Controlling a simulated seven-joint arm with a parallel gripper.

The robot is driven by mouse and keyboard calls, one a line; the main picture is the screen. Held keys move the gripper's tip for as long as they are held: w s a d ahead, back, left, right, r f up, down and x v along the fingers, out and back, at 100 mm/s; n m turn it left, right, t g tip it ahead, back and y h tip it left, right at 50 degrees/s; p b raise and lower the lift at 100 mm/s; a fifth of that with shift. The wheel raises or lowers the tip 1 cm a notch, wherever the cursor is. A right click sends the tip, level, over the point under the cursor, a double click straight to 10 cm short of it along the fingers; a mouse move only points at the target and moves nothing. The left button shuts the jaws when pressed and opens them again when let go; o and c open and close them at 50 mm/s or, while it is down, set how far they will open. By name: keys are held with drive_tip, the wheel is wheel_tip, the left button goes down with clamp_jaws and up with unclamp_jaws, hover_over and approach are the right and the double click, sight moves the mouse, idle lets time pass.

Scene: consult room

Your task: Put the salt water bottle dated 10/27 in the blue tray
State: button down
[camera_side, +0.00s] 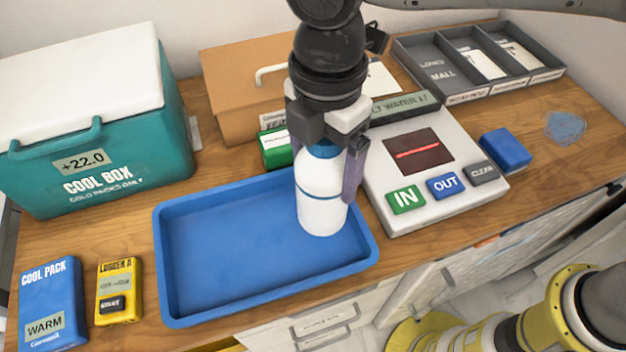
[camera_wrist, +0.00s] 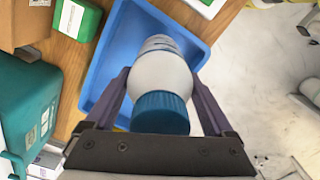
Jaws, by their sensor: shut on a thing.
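A white bottle (camera_side: 322,205) with a blue cap is held upright at the right end of the blue tray (camera_side: 220,245), inside its outline. I cannot tell whether its base touches the tray floor. My gripper (camera_side: 335,180) is shut on the bottle, with a finger on either side. In the wrist view the bottle (camera_wrist: 160,85) sits between my two fingers, with the blue tray (camera_wrist: 108,62) beyond it. No date on the bottle is readable in either view.
A teal cool box (camera_side: 110,150) stands at back left. A cool pack (camera_side: 50,300) and yellow logger (camera_side: 119,290) lie left of the tray. A scanner with IN and OUT buttons (camera_side: 425,175) stands close right. A cardboard box (camera_side: 235,95) and grey divided organiser (camera_side: 480,60) are behind.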

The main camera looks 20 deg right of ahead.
drive_tip(key=shift+w+a+f, duration=0.3)
drive_tip(key=shift+a+f, duration=0.05)
drive_tip(key=shift+w+a+f, duration=0.1)
drive_tip(key=shift+a+f, duration=0.05)
drive_tip(key=shift+f, duration=0.8)
drive_tip(key=shift+w+a+f, duration=0.1)
drive_tip(key=shift+f, duration=1)
unclamp_jaws()
drive_tip(key=shift+f, duration=0.1)
